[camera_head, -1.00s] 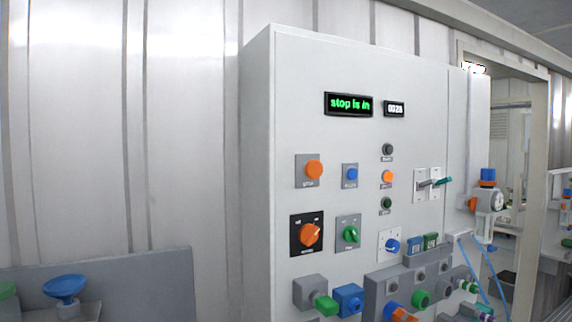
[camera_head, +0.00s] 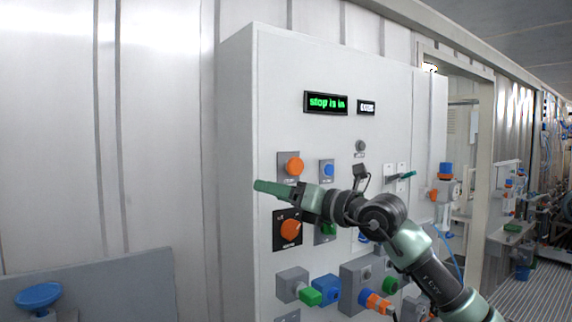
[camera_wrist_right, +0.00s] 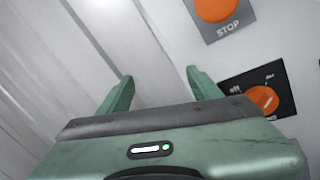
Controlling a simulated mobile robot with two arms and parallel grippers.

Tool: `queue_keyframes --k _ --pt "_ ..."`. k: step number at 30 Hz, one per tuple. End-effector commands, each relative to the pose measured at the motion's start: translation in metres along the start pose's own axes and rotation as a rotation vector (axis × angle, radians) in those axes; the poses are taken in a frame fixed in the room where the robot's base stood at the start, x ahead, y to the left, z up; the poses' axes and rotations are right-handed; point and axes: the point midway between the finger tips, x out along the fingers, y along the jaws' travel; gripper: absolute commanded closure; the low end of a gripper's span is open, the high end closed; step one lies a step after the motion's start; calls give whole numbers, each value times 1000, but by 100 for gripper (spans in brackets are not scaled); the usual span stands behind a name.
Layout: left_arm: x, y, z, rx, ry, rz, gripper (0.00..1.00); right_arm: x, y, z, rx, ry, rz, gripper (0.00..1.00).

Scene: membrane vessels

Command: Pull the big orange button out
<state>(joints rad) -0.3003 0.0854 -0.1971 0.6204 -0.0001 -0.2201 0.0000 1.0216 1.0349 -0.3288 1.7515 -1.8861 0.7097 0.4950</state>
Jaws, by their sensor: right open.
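The big orange button (camera_head: 294,166) sits on a grey plate on the upper left of the panel. In the right wrist view the orange button (camera_wrist_right: 218,8) is at the top edge, above the label STOP. The green display (camera_head: 326,103) reads "stop is in". My right gripper (camera_head: 258,186) is in front of the panel, just below and left of the button, pointing left. In the wrist view its two green fingers (camera_wrist_right: 160,82) are apart with nothing between them, and the button lies beyond the right finger. My left gripper is not in view.
An orange rotary knob (camera_head: 291,230) on a black plate is just below my gripper. A blue button (camera_head: 328,170) is to the right of the orange one. Green (camera_head: 310,296) and blue (camera_head: 327,288) knobs stick out lower down. Left of the panel is bare wall.

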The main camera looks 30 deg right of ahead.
Motion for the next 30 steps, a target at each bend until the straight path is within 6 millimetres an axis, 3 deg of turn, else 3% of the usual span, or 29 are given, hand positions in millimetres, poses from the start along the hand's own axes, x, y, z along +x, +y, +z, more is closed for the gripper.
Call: queue_keyframes --k 1,3,7,11,21,30 --pt "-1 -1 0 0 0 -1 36 -15 -15 30 -64 -14 -90 36" --pt "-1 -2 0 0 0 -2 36 -34 -34 57 -119 -25 -199 36" --pt "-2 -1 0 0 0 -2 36 -52 -52 81 -156 -37 -302 36" --pt "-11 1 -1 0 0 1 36 -45 -57 86 -158 -37 -317 36" --pt "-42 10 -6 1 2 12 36 6 -72 90 -157 -37 -313 36" --pt "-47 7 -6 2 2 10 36 20 -78 87 -161 -39 -312 36"
